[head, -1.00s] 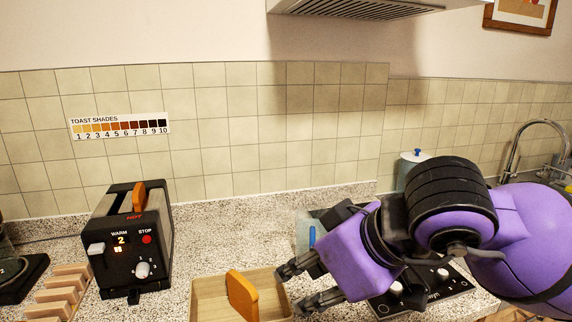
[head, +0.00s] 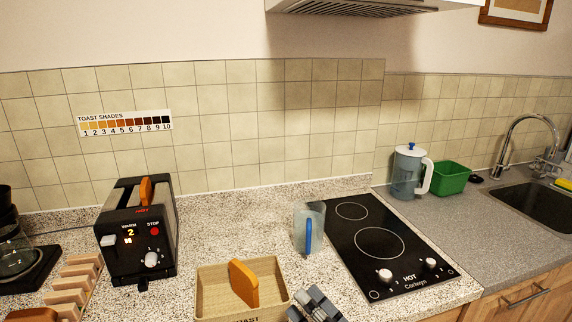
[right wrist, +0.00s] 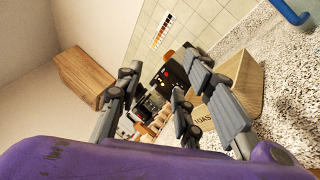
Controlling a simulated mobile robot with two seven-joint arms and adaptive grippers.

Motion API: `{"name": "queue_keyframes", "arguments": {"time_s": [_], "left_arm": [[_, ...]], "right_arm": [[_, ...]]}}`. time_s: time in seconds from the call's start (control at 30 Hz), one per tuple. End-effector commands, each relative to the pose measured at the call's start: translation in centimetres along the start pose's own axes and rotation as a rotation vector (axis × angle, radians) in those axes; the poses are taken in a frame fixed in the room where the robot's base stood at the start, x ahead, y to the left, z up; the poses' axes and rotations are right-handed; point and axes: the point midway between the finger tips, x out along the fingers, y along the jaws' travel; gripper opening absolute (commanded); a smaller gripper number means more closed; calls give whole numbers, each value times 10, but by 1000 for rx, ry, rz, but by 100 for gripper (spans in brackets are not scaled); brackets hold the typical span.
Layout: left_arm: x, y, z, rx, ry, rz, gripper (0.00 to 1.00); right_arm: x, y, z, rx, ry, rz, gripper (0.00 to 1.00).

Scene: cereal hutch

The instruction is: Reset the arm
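My right gripper (head: 318,305) shows only in part at the bottom edge of the head view, just right of the wooden toast box (head: 212,282). In the right wrist view the gripper (right wrist: 157,78) has its grey fingers spread, with nothing held between them. The rest of my right arm is below the head view. My left gripper is in neither view. A toast slice (head: 243,284) stands in the toast box. Another slice (head: 146,191) sticks up from the black toaster (head: 138,240), whose display reads 2.
A clear jug with a blue handle (head: 309,236) stands beside the black hob (head: 380,243). A kettle-like jug (head: 408,173) and green tub (head: 449,178) stand near the sink (head: 540,205). A wooden rack (head: 82,280) is left of the toaster.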

Motion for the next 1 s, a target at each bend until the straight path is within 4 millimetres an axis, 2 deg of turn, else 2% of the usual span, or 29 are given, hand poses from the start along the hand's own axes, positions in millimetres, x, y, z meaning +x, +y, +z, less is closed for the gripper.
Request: {"name": "queue_keyframes", "arguments": {"time_s": [0.03,0.1,0.17,0.2,0.27,0.3,0.43,0.5,0.6,0.7,0.8,1.0], "left_arm": [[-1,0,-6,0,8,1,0],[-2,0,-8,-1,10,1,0],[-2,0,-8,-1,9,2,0],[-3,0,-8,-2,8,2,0],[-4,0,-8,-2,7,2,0],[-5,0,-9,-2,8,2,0],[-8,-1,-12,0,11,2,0],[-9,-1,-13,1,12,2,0],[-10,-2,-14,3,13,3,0],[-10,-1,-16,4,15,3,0],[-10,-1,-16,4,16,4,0],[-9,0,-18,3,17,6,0]], "right_arm": [[-24,-29,6,194,-103,-98,35],[-59,-70,8,450,-242,-213,35],[-93,-101,5,649,-364,-297,35],[-117,-120,0,774,-447,-347,35],[-154,-146,-12,952,-573,-414,35],[-179,-161,-23,1064,-659,-454,35],[-260,-195,-65,1390,-945,-553,35],[-299,-205,-91,1533,-1089,-588,35],[-341,-211,-122,1687,-1262,-617,35],[-368,-212,-146,1786,-1382,-628,35],[-382,-212,-158,1834,-1443,-633,35],[-385,-212,-161,1848,-1461,-634,35]]}}
